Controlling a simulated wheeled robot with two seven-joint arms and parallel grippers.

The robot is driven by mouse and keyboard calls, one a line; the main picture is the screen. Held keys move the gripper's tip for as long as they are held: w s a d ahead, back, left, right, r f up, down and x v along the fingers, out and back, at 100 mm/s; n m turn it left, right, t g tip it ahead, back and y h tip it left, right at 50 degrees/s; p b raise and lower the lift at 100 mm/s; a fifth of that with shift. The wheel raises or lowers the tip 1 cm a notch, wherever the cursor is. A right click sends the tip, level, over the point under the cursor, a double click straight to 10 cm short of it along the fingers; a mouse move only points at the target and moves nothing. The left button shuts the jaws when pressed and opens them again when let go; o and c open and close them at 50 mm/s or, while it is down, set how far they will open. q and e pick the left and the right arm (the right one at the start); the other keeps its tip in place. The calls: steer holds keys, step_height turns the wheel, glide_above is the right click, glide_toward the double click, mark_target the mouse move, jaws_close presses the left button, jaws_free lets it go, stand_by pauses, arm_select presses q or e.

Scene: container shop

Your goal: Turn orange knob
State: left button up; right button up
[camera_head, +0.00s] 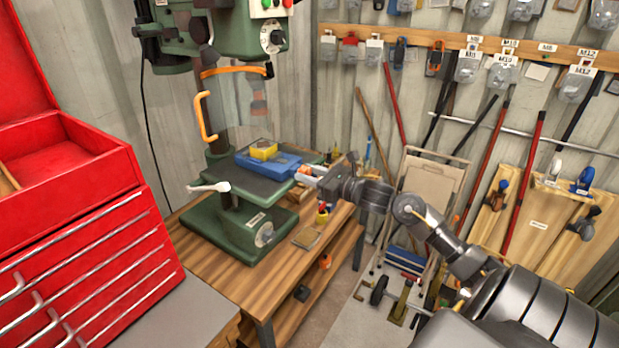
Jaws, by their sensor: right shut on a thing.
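A green drill press stands on the wooden bench, with a blue vise (275,168) on its table and a yellow block (264,150) on the vise. A small patch of the orange knob (307,169) shows at the vise's right end. My right gripper (316,181) reaches in from the right and is shut at this end of the vise, apparently on the knob. The jaws are small in view, and the gripper hides most of what they hold. My left gripper is not in view.
The drill press has a clear guard with an orange handle (204,116) and a white-tipped lever (209,187). A red tool chest (75,215) fills the left side. Small tools lie on the wooden bench (204,245) below my right gripper. A folded step stool (432,190) leans behind my right arm.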

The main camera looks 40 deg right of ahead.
steer(key=m+b, duration=0.1)
steer(key=m, duration=0.1)
steer(key=shift+m, duration=0.4)
steer(key=m, duration=0.3)
steer(key=shift+d+m+b, duration=0.1)
steer(key=shift+m+b, duration=0.2)
steer(key=shift+b, duration=0.05)
steer(key=m, duration=0.2)
steer(key=shift+m, duration=0.4)
steer(key=m+p, duration=0.1)
steer(key=m, duration=0.2)
steer(key=shift+r+m, duration=0.1)
steer(key=shift+m, duration=0.2)
steer(key=m+p, duration=0.1)
steer(key=m, duration=0.2)
steer(key=shift+m, duration=0.4)
steer(key=m+p, duration=0.2)
steer(key=m, duration=0.1)
steer(key=shift+m+p, duration=0.3)
steer(key=m+p, duration=0.2)
steer(key=m, duration=0.1)
steer(key=shift+m+p, duration=1.5)
steer(key=shift+m, duration=0.7)
steer(key=shift+f, duration=0.2)
